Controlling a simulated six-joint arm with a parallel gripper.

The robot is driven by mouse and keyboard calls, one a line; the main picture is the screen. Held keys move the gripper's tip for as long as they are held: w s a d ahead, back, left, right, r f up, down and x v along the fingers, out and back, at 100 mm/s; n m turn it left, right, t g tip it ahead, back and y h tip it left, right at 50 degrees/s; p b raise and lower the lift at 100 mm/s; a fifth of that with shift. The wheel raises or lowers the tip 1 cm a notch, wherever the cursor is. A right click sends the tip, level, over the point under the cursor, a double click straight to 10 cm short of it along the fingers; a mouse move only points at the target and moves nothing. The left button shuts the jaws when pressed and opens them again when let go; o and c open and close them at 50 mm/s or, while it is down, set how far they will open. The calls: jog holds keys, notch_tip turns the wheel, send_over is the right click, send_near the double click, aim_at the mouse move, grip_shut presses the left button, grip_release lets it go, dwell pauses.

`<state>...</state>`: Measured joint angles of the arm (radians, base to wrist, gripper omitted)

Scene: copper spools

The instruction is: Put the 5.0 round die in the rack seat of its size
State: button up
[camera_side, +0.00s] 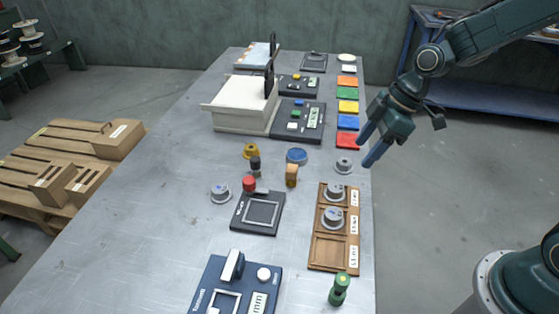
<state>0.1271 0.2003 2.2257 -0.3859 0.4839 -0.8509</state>
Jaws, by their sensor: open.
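Several small grey round dies with labelled tops are in view, but I cannot read which one is the 5.0. One die (344,165) stands on the table just beyond the rack. Another die (220,193) stands on the table to the left. The wooden rack (314,239) lies at the table's right edge, with a label beside each seat. One die (335,192) is at its far seat and another die (333,217) at its middle seat; the near seat is empty. My gripper (368,148) is open and empty, above the right table edge, right of the die beyond the rack.
A dark framed plate (258,227) and a blue device (205,277) lie left of the rack. A green knob-topped piece (340,288) stands at the rack's near end. Coloured trays (347,140) line the right edge. The left side of the table is clear.

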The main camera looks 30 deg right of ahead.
jog(key=s+d+r+m+t+h, duration=0.1)
jog(key=s+d+r+m, duration=0.1)
jog(key=s+r+m, duration=0.3)
jog(key=s+d+r+m+t+h, duration=0.2)
jog(key=s+r+m, duration=0.3)
jog(key=s, duration=0.9)
jog(key=shift+s+d+r+m+h, duration=0.2)
jog(key=shift+r+m+h, duration=0.15)
jog(key=shift+r, duration=1.1)
